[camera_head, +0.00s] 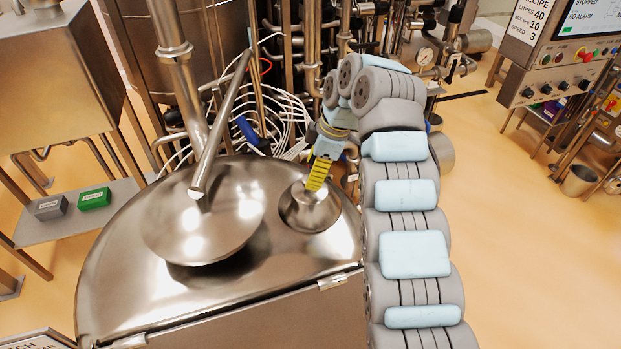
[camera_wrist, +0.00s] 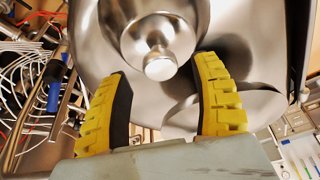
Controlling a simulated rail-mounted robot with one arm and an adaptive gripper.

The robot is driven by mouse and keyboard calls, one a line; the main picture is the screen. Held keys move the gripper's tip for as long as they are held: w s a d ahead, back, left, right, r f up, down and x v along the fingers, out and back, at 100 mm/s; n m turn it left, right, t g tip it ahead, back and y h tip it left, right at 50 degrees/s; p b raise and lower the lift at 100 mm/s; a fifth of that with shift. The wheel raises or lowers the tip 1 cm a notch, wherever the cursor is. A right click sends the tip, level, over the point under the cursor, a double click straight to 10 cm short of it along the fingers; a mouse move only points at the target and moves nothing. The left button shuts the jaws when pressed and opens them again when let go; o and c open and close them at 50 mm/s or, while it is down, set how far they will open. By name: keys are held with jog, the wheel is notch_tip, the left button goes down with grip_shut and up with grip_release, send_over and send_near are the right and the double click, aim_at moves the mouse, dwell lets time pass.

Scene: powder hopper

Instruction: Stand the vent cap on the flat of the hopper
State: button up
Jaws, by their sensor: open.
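The vent cap (camera_head: 309,212) is a shiny steel dome with a short knob on top. My gripper (camera_head: 317,186) has yellow ribbed fingers and is right above the cap. The fingers (camera_wrist: 164,70) are spread apart with nothing clamped. The cap's base is partly hidden in the wrist view.
A large round steel lid (camera_head: 180,232) lies left of the cap, with a slanting steel bar (camera_head: 220,130) over it. Pipes and looped white hoses (camera_head: 289,118) crowd behind the hopper. The front strip of the top is clear. A side shelf (camera_head: 75,223) holds grey and green blocks.

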jog(key=v, duration=0.8)
jog(key=shift+r, duration=0.25)
jog(key=shift+d, duration=0.1)
